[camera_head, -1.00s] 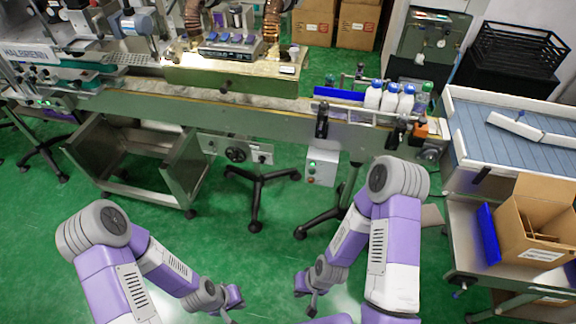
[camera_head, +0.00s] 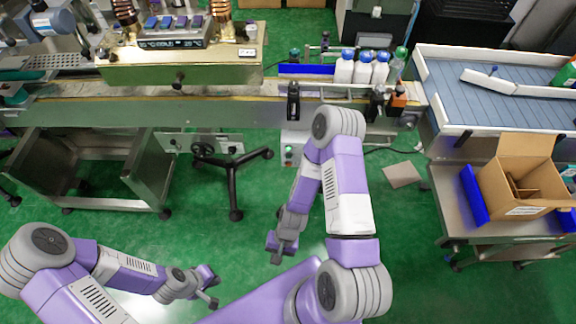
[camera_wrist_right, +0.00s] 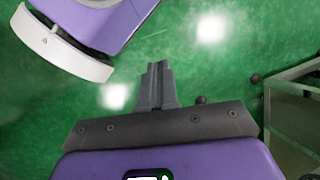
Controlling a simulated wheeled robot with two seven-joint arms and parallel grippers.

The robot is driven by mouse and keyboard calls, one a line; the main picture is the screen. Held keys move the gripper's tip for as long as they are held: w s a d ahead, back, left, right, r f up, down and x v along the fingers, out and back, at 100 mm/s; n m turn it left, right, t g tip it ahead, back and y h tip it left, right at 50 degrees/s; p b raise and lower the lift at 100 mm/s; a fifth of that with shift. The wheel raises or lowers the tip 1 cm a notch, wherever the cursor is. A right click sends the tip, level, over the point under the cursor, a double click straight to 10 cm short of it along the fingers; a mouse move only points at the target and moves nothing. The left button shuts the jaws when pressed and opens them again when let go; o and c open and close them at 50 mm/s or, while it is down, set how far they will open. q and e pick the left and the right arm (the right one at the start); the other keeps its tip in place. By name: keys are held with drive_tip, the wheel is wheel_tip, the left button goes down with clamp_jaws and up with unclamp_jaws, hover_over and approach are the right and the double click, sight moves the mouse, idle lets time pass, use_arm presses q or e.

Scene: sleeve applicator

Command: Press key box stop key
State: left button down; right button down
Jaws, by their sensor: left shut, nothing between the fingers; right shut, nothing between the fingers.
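The key box (camera_head: 290,135) is a small pale grey box under the conveyor's front edge, with a green key (camera_head: 289,149) on its face. My right arm hides much of the box's right and lower part, and I cannot make out the stop key. My right gripper (camera_head: 275,257) hangs low over the green floor, in front of and below the box, apart from it. In the right wrist view its fingers (camera_wrist_right: 157,80) are together and empty. My left gripper (camera_head: 212,301) is shut and empty, low at the front, farther from the box.
The conveyor (camera_head: 230,112) runs across above the box. White bottles with blue caps (camera_head: 362,70) stand on it. A black stand (camera_head: 234,180) is left of the box. A cardboard box (camera_head: 520,190) sits on a side table at right. Open floor lies in front.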

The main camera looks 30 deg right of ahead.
sight(288, 165)
drive_tip(key=w+f+m+t+y, duration=0.2)
drive_tip(key=w+m+t+y, duration=0.75)
drive_tip(key=m, duration=1.05)
drive_tip(key=w+d+f+m+t+h, duration=0.1)
drive_tip(key=w+d+m+t+h, duration=0.3)
drive_tip(key=d, duration=0.4)
drive_tip(key=w+d+f+m+t+h, duration=0.2)
drive_tip(key=w+d+m+t+h, duration=0.2)
drive_tip(key=d+m, duration=0.5)
drive_tip(key=shift+w+h, duration=0.95)
drive_tip(key=shift+h, duration=0.1)
drive_tip(key=shift+w+b, duration=0.1)
drive_tip(key=shift+b, duration=0.2)
drive_tip(key=w+d+b, duration=0.4)
drive_tip(key=w, duration=0.3)
drive_tip(key=shift+w+d, duration=0.15)
drive_tip(key=shift+d, duration=0.1)
